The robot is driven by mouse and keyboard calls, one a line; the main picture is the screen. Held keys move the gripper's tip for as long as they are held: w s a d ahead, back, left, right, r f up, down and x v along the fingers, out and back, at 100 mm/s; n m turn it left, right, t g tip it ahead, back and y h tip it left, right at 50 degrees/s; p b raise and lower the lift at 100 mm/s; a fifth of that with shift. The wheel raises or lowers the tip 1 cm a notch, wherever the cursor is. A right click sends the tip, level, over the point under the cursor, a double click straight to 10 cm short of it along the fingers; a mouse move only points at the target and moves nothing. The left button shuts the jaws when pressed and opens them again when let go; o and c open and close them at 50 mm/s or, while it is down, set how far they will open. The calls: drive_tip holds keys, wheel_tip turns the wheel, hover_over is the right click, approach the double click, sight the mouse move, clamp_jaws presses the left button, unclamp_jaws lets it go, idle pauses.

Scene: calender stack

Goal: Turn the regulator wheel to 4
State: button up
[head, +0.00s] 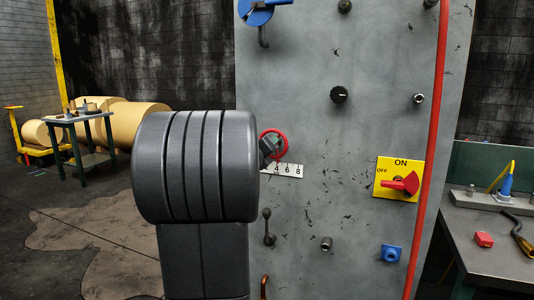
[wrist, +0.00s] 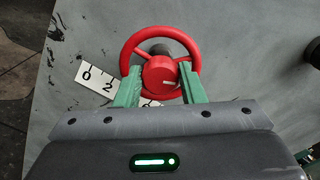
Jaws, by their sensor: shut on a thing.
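The red regulator wheel (wrist: 134,43) fills the middle of the wrist view, with a red hub (wrist: 160,72) carrying a small pale mark on its right part. My gripper (wrist: 159,84) is shut on the wheel, its two green fingers on either side of the hub. The white scale plate (wrist: 90,76) shows 0 and 2 to the left; the rest is mostly hidden behind the fingers and wheel. In the head view the wheel (head: 284,141) sits above the scale plate (head: 288,170), where 4, 6 and 8 show. My dark arm hides the plate's left end.
The grey panel carries a yellow ON/OFF switch (head: 399,179) with a red handle, a black knob (head: 339,95), a small lever (head: 268,228) below the wheel and a blue fitting (head: 391,253). A red hose (head: 430,130) runs down its right side. A workbench (head: 490,235) stands at the right.

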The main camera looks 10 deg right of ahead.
drive_tip(key=m+b, duration=0.2)
drive_tip(key=m, duration=0.2)
drive_tip(key=shift+d+f+m, duration=0.1)
drive_tip(key=shift+m, duration=0.3)
drive_tip(key=shift+s, duration=0.1)
idle(0.3)
drive_tip(key=o, duration=1)
drive_tip(key=v, duration=1.3)
drive_tip(key=shift+s+a, duration=0.3)
drive_tip(key=x, duration=1.4)
